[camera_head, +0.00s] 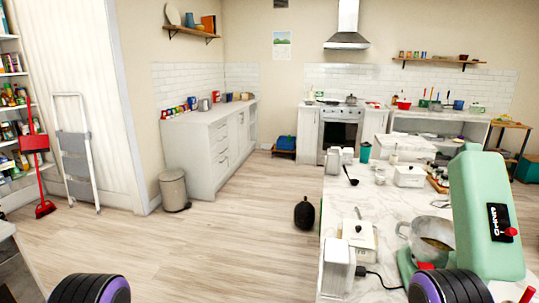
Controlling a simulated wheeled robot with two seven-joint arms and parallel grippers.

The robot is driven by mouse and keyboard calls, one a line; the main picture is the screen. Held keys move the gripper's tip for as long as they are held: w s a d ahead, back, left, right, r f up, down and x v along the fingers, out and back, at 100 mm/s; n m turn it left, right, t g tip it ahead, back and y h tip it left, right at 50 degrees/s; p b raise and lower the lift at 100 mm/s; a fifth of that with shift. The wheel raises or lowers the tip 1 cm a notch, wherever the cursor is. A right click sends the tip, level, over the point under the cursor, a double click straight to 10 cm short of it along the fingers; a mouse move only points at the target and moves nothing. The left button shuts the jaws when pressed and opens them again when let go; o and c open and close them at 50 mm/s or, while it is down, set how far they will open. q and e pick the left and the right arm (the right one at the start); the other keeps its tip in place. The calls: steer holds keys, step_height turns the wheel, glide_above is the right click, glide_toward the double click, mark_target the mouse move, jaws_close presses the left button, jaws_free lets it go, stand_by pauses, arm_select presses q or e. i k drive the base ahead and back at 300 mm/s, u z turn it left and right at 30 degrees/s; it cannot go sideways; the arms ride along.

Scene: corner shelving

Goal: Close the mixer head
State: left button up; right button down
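The mint-green mixer stands at the right on the marble-topped counter. Its head (484,205) is tilted up, with a dark panel and a red knob on its side. A metal bowl (424,240) sits under the raised head on the mixer's base (407,268). Part of the base is hidden by my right arm. Only dark, purple-ringed parts of my two arms show at the bottom edge, one at the left and one at the right in front of the mixer. Neither gripper can be seen.
The marble counter (380,215) holds a white lidded dish (359,240), a white block-shaped item (338,265) and a black ladle (350,175). A black rounded object (304,213) is on the floor beside it. The wooden floor (200,245) to the left is mostly clear.

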mark_target(479, 197)
steer(key=u, duration=1.35)
steer(key=i, duration=1.85)
steer(key=z, duration=3.75)
steer(key=i, duration=0.5)
steer(key=z, duration=0.05)
